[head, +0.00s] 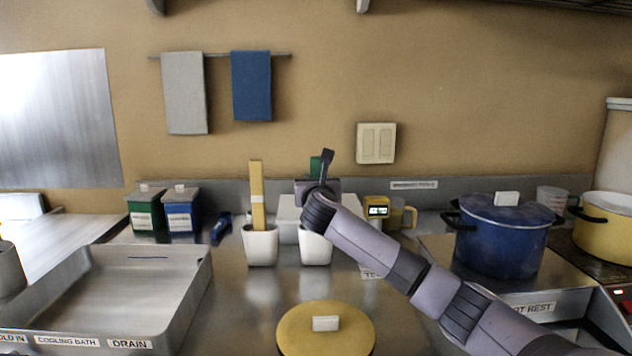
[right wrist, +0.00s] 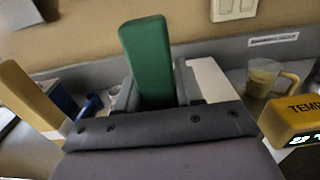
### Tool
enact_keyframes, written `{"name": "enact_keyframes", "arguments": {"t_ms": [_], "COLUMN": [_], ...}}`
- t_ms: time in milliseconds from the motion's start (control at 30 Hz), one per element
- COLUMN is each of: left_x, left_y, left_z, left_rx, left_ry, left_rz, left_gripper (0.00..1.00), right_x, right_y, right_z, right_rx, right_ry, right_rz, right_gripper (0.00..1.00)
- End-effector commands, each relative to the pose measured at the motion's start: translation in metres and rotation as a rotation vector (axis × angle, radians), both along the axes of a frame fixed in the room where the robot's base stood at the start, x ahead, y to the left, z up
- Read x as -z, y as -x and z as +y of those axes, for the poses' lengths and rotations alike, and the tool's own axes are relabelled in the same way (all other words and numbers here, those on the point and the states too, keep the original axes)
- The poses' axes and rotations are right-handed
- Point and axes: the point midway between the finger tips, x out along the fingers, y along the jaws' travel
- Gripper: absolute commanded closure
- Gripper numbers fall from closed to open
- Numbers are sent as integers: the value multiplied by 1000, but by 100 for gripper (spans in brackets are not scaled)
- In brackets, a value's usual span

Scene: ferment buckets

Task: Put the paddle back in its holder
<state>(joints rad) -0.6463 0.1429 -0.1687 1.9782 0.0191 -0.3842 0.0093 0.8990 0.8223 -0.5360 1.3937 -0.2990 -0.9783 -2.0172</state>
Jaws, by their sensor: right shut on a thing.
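The green paddle (head: 315,166) shows only its upper end above my right gripper (head: 319,183) in the head view. In the right wrist view its broad green end (right wrist: 148,55) stands up between the fingers, and the right gripper (right wrist: 155,95) is shut on it. Directly below the gripper is a white holder (head: 315,250). The paddle's lower part is hidden, so I cannot tell whether it is inside that holder. A second white holder (head: 260,247) to the left has a yellow paddle (head: 257,190) upright in it. My left gripper is not in view.
A yellow thermometer box (head: 377,208) and a cup (head: 402,215) stand right of the holders. A round yellow lid (head: 325,330) lies in front. A blue pot (head: 505,238) stands at right, a steel bath tray (head: 205,275) at left.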

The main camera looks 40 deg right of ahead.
Motion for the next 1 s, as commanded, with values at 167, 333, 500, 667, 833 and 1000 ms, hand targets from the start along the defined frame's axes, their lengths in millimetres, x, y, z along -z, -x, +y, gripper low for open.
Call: {"name": "enact_keyframes", "arguments": {"t_ms": [167, 333, 500, 667, 833, 1000], "left_x": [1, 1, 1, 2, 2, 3], "left_y": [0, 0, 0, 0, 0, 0], "left_z": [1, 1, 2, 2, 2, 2], "left_rx": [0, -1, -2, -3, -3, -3], "left_ry": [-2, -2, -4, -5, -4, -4], "left_rz": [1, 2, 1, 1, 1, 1], "left_gripper": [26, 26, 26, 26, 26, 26], "right_x": [-1, -1, 0, 0, 0, 0], "right_y": [0, 0, 0, 5, 19, 35], "right_z": [0, 0, 0, 5, 16, 30], "right_rx": [0, 0, 0, -2, -2, -2], "right_ry": [1, 1, 0, 1, 2, 2], "right_rz": [-1, -1, 0, -1, -1, -1], "right_gripper": [48, 34, 34, 34, 34, 34]}}
